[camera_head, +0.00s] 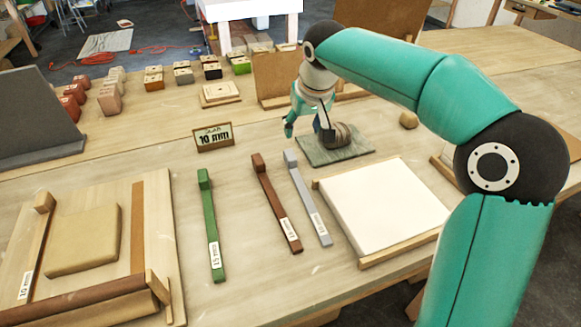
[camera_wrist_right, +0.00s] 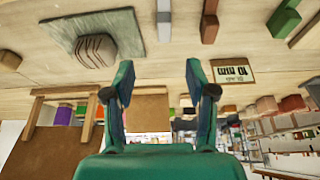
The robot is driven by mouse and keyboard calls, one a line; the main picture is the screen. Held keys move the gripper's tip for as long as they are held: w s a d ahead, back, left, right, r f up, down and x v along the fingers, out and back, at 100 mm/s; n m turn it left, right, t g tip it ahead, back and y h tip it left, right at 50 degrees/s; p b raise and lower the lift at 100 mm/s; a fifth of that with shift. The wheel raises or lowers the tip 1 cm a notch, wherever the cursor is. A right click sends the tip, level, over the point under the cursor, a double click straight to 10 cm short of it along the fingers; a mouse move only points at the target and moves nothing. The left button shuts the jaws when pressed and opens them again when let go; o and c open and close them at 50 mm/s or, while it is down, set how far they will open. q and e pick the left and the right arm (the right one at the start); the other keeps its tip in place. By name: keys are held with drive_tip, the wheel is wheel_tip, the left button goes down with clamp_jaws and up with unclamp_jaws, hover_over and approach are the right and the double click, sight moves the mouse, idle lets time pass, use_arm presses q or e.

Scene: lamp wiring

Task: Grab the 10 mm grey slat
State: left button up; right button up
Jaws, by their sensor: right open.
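The grey slat (camera_head: 305,193) lies on the table between the brown slat (camera_head: 274,200) and the white board, its raised block end away from me. Its label is too small to read. In the right wrist view the grey slat (camera_wrist_right: 163,22) shows at the top, beyond the fingertips. My right gripper (camera_head: 303,129) is open and empty, above the table behind the slat's block end and beside the grey-green mat. Its two spread fingers (camera_wrist_right: 159,66) show in the wrist view. My left gripper is not in view.
A green slat (camera_head: 208,222) labelled 15 mm lies left of the brown one. A "10 mm" sign (camera_head: 214,137) stands behind the slats. A coiled, rounded object (camera_head: 336,135) sits on the mat (camera_head: 350,151). The white board (camera_head: 385,208) lies close to the grey slat's right side.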

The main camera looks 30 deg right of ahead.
approach(292, 158)
drive_tip(key=x, duration=0.5)
drive_tip(key=shift+d+f, duration=0.2)
drive_tip(key=shift+d, duration=0.2)
drive_tip(key=shift+a+p+x, duration=0.2)
drive_tip(key=shift+x, duration=1.1)
drive_tip(key=shift+a+p+x, duration=0.15)
drive_tip(key=shift+p+x, duration=0.05)
drive_tip(key=shift+x, duration=1.15)
drive_tip(key=shift+w+r, duration=0.1)
drive_tip(key=shift+w, duration=0.05)
clamp_jaws()
